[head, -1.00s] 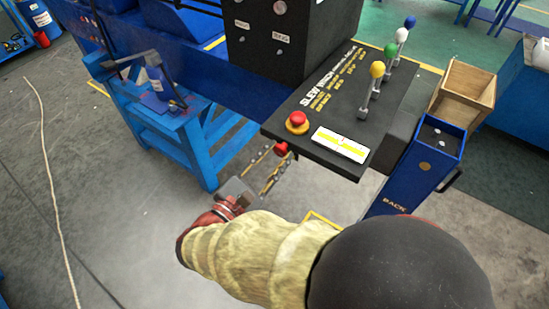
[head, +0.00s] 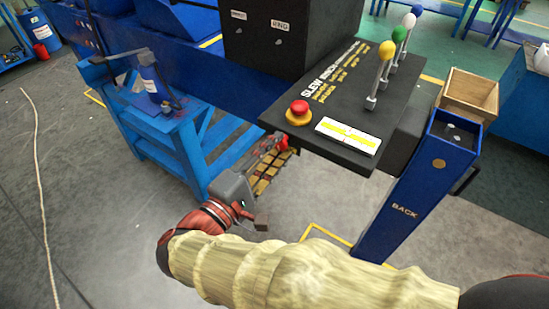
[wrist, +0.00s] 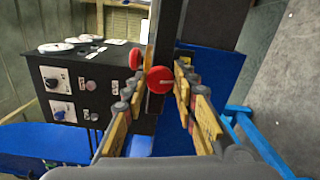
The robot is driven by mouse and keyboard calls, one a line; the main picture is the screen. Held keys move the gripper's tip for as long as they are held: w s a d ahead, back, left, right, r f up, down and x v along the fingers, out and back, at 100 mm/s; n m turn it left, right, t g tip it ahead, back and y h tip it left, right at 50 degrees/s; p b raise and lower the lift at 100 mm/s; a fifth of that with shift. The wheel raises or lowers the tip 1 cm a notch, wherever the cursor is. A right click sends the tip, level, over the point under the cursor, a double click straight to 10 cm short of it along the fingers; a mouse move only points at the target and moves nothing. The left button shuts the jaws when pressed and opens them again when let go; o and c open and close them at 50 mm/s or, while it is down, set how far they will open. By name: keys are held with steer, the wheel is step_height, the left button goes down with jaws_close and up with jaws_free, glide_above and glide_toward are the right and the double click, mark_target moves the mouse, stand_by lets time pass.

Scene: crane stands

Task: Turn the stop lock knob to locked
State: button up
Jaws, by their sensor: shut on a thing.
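The stop lock knob is a round red knob (wrist: 159,80) with a pale line across its face. It sits on the dark edge of the slew winch console (wrist: 167,45), between my fingers in the wrist view. My gripper (head: 279,149), with yellow-padded fingers, reaches up to the console's near left edge and is shut on the knob. In the head view the knob (head: 282,142) shows only as a bit of red by the fingertips. The pale line runs about level in the wrist view. I cannot read any locked marking.
A red mushroom button on a yellow base (head: 299,112) stands on the console top, close above my fingers. Levers with coloured balls (head: 388,50) stand farther back. A blue post marked BACK (head: 408,195) is to the right; a blue bench (head: 172,125) is to the left.

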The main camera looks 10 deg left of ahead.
steer(key=shift+f+m+b, duration=0.15)
steer(key=shift+m+b, duration=0.85)
steer(key=shift+b, duration=0.1)
steer(key=o, duration=1.1)
steer(key=shift+s, duration=0.1)
steer(key=v, duration=0.7)
steer(key=shift+s, duration=0.2)
steer(key=shift+a, duration=0.1)
